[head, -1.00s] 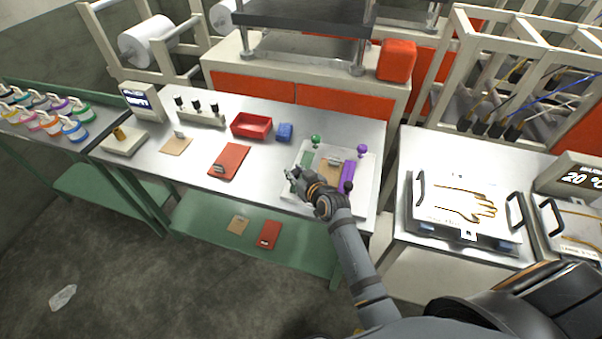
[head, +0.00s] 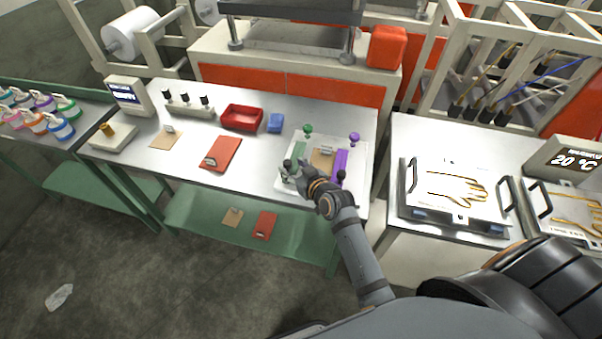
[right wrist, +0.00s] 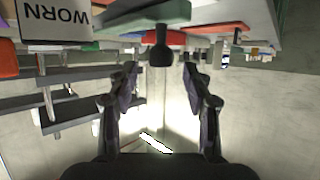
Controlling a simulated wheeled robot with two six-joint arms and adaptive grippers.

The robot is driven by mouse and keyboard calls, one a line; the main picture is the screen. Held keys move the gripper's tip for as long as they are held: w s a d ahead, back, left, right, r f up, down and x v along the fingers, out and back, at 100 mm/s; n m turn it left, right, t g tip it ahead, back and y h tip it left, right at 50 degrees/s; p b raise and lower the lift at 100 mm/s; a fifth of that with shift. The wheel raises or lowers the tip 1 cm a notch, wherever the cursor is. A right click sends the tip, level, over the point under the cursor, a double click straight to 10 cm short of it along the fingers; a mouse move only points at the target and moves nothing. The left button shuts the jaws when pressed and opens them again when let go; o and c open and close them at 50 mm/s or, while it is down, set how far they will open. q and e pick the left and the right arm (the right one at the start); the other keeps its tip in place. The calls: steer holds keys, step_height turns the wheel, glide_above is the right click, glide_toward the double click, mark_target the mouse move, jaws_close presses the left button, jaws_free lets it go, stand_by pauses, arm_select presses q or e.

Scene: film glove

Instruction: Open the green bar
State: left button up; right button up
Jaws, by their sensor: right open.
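The green bar (head: 300,150) lies along the left side of a pale plate (head: 364,160) on the metal table. A green knob (head: 307,129) stands at its far end. A dark knob (head: 287,164) shows at its near end, beside my right gripper (head: 297,173). In the right wrist view the dark knob (right wrist: 160,46) and part of the green bar (right wrist: 145,14) are ahead of my right gripper (right wrist: 161,80). Its fingers are spread and empty, with the knob centred beyond the gap. Contact is not visible. My left gripper is out of view.
A purple bar (head: 339,163) with a purple knob (head: 354,138) lies on the plate's right, and a tan piece (head: 322,159) between the bars. A glove plate (head: 425,207) is right.

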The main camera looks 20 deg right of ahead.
steer(key=v, duration=0.7)
steer(key=shift+s, duration=0.3)
steer(key=shift+r, duration=0.1)
steer(key=s+d+f+g+h, duration=0.1)
steer(key=s+d+f+g, duration=0.15)
steer(key=s, duration=0.35)
steer(key=s+d+f+m+g+h, duration=0.1)
steer(key=s+d+g, duration=0.1)
steer(key=s+g, duration=0.25)
steer(key=s+d+f+g+h, duration=0.1)
steer(key=s+d+f+g, duration=0.1)
steer(key=s, duration=0.4)
steer(key=s+d+f+g, duration=0.1)
steer(key=s+d+f, duration=0.1)
steer(key=f, duration=1.3)
steer(key=s+d+f+g, duration=0.1)
steer(key=s+f, duration=0.2)
steer(key=f, duration=1.2)
steer(key=s+d+f+g, duration=0.1)
steer(key=s+f, duration=1.2)
steer(key=s, duration=0.3)
steer(key=shift+s+m, duration=0.4)
